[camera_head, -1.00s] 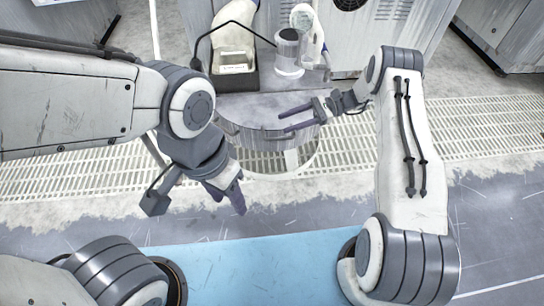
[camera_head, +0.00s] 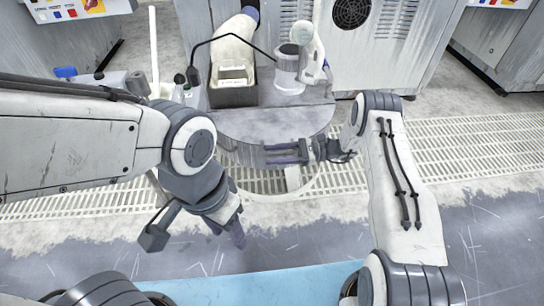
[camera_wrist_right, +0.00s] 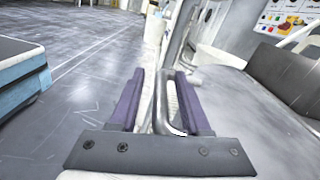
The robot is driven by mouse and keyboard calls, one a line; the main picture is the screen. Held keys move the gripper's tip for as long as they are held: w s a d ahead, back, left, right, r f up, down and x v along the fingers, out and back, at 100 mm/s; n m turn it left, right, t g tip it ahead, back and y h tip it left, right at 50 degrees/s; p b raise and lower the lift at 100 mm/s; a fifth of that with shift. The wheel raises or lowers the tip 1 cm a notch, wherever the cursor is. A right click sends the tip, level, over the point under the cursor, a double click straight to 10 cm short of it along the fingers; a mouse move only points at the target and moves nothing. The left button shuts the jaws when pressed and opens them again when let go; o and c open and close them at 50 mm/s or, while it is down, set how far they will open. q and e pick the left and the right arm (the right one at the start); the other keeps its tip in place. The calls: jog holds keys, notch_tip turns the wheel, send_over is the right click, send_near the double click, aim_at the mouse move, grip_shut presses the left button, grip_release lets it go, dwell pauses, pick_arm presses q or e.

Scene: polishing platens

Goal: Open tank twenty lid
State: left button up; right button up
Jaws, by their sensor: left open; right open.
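The round grey drum (camera_head: 262,122), with a flat top and a pale hoop (camera_head: 285,196) low around its front, stands at the centre of the head view. I see no number, so I cannot tell whether it is tank twenty. My right gripper (camera_head: 268,154) is open at the drum's front side, its fingers pointing left. In the right wrist view a bent metal bar (camera_wrist_right: 162,112) lies between the open fingers (camera_wrist_right: 160,73); they do not visibly close on it. My left gripper (camera_head: 226,234) hangs open, low and left in front of the drum, apart from it.
Small bottles (camera_head: 187,90) are left of the box. Grey cabinets (camera_head: 350,50) stand behind. A light-blue surface (camera_head: 250,280) lies in front. The grated floor to the right is clear.

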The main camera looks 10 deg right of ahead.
jog(key=shift+a, duration=0.35)
grip_shut()
dwell(1.2)
